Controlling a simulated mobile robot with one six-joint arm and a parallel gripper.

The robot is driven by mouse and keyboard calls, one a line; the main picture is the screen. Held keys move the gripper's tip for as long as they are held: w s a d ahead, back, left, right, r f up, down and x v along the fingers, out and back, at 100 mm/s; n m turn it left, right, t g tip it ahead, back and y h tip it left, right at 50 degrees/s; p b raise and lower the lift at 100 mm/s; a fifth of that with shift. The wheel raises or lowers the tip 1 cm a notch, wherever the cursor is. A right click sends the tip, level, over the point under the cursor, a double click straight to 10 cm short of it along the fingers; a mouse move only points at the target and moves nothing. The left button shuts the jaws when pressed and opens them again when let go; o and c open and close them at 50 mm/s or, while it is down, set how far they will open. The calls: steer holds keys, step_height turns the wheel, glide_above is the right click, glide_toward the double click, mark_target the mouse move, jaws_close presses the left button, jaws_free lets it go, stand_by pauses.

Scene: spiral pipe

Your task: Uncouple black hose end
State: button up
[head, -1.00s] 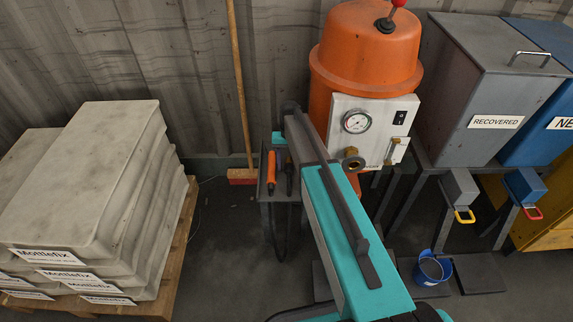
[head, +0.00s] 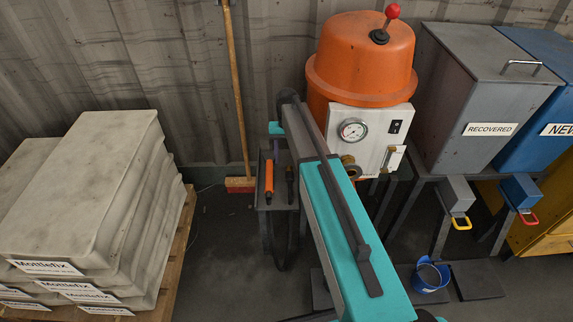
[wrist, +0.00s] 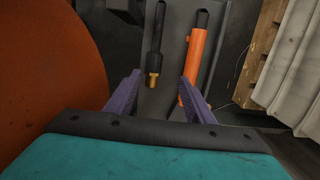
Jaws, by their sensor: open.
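The black hose end (wrist: 156,50) has a brass tip and lies in a grey stand, pointing toward my gripper in the wrist view. The stand (head: 266,200) is left of the orange pot in the head view, where the black hose end (head: 290,181) shows small beside an orange-handled tool (head: 269,178). In the wrist view the orange tool (wrist: 192,65) is just right of the hose end. My gripper (wrist: 160,76) is open, with purple fingers either side of the brass tip and nothing held. The right finger overlaps the orange tool in the picture; contact is unclear.
The orange pot (head: 362,60) with a gauge panel (head: 369,133) stands close by and fills the left of the wrist view. Stacked pale bags (head: 85,205) lie on a pallet at left.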

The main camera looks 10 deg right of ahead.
steer(key=r, duration=0.5)
steer(key=shift+w+d+r, duration=0.1)
steer(key=shift+w+r, duration=0.05)
steer(key=shift+w, duration=0.15)
steer(key=shift+r+p, duration=0.15)
steer(key=shift+p, duration=0.2)
step_height(320, 180, up, 21)
steer(key=p, duration=2)
steer(key=shift+p, duration=0.4)
steer(key=shift+r+p, duration=0.35)
steer(key=shift+p, duration=0.1)
steer(key=shift+s, duration=0.45)
steer(key=shift+s, duration=0.15)
